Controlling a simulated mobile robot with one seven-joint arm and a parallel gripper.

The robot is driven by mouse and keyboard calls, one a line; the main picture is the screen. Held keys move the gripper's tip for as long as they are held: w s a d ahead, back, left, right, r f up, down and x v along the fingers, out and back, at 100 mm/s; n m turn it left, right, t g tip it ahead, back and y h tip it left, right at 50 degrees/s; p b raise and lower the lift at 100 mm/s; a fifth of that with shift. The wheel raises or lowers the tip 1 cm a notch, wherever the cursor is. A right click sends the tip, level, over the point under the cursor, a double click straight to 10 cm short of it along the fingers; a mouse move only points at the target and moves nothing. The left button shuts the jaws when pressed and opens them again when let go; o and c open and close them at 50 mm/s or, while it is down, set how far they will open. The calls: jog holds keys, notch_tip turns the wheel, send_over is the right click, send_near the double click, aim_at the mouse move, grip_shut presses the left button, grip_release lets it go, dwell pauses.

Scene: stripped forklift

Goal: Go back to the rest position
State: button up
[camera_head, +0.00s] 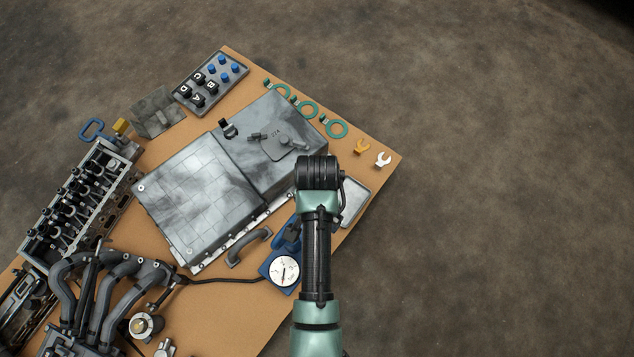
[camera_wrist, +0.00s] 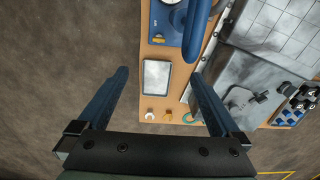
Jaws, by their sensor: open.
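My arm reaches up from the bottom of the head view over the right edge of the workbench (camera_head: 250,325). My gripper's fingers are hidden in that view by my own wrist. In the wrist view my gripper (camera_wrist: 160,85) is open, with two blue fingers wide apart and nothing between them touching. Below the fingers lie a small grey tray (camera_wrist: 156,75) on the board and the blue gauge unit (camera_wrist: 172,30). The tray also shows in the head view (camera_head: 354,200), partly behind my wrist.
A large grey metal case (camera_head: 185,195) fills the board's middle. Green rings (camera_head: 307,110) and fork terminals (camera_head: 383,159) lie along the right edge. A gauge (camera_head: 285,270), manifold pipes (camera_head: 110,280) and a cylinder head (camera_head: 75,205) stand nearby. Floor to the right is clear.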

jog(key=shift+r, duration=0.15)
notch_tip(320, 180, up, 10)
jog(key=p, duration=1.1)
jog(key=shift+p, duration=0.35)
